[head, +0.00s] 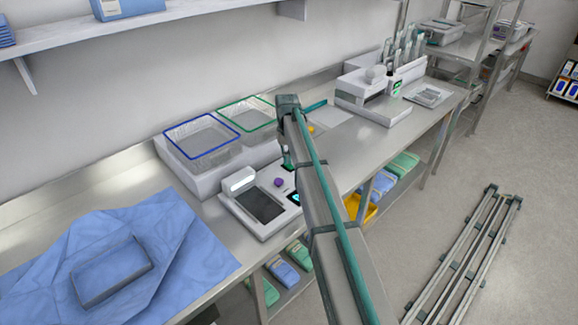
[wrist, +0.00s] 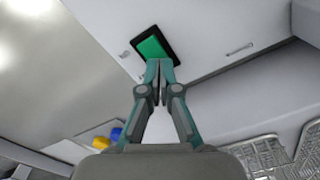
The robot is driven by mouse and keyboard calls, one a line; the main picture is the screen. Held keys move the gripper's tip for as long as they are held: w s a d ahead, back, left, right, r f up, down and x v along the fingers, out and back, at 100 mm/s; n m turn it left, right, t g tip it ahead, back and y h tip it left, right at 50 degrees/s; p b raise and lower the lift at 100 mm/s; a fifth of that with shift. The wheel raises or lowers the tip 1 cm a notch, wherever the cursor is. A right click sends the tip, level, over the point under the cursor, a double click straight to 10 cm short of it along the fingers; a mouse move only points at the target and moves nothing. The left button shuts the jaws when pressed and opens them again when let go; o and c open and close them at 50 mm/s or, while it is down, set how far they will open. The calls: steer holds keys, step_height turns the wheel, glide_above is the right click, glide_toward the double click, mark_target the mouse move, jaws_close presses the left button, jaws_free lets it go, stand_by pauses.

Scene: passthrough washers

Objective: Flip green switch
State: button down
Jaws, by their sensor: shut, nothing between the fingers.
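The green switch (wrist: 152,46) shows in the wrist view as a bright green rocker in a black frame, set in a white panel. My gripper (wrist: 159,63) has its two teal fingertips together, with nothing between them. The tips are at the switch's lower edge in this view; I cannot tell whether they touch it. My arm covers part of that device, and the switch cannot be made out clearly there.
Two wire baskets, blue-rimmed (head: 203,138) and green-rimmed (head: 247,113), stand behind the device. A purple knob (head: 279,182) is on it. A white machine (head: 375,95) stands farther right.

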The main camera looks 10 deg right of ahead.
steer(key=shift+f, duration=0.3)
steer(key=shift+r+p, duration=1.8)
steer(key=shift+r, duration=1.75)
